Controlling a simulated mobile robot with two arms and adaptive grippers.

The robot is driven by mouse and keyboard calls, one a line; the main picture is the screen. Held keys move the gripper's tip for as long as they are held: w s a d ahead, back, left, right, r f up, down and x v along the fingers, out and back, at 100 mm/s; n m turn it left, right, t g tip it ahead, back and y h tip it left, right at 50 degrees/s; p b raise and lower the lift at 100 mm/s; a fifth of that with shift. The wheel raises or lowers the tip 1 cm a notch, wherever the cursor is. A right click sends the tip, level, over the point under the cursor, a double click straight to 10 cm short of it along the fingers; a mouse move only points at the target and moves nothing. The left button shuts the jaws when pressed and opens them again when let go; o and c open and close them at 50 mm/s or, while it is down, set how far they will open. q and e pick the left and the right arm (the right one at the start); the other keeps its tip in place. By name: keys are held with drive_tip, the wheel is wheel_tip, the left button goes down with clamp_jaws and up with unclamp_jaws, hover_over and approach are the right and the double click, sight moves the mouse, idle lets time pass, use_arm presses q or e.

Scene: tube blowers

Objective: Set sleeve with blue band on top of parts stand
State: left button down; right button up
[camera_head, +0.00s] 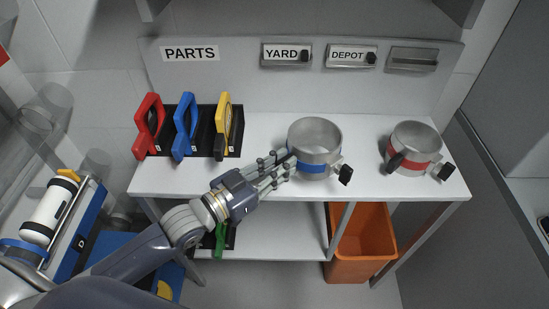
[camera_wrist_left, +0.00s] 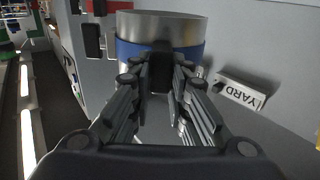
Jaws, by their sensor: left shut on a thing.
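The sleeve with the blue band (camera_head: 314,147) is a short metal cylinder, standing upright at the middle of the parts stand's white top (camera_head: 260,185). It has a black-knobbed clamp on its right side. In the left wrist view the blue-banded sleeve (camera_wrist_left: 160,27) fills the top centre. My left gripper (camera_head: 289,160) reaches in from the left and is shut on the sleeve's near left side, at a black handle (camera_wrist_left: 160,70). I cannot tell whether the sleeve's bottom touches the top. My right gripper is not in view.
A sleeve with a red band (camera_head: 414,148) stands to the right on the top. Red (camera_head: 149,125), blue (camera_head: 185,125) and yellow (camera_head: 223,125) handled tools sit in a black rack at left. An orange bin (camera_head: 362,245) is below.

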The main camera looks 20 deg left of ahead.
use_arm(q)
drive_tip(key=w+a, duration=0.2)
drive_tip(key=w, duration=0.1)
drive_tip(key=shift+w+a, duration=0.3)
drive_tip(key=shift+w+a+f, duration=0.15)
drive_tip(key=shift+f, duration=0.05)
wheel_tip(320, 180, down, 3)
drive_tip(key=shift+f, duration=0.15)
drive_tip(key=shift+f, duration=0.2)
drive_tip(key=c, duration=1.5)
unclamp_jaws()
drive_tip(key=shift+c, duration=0.2)
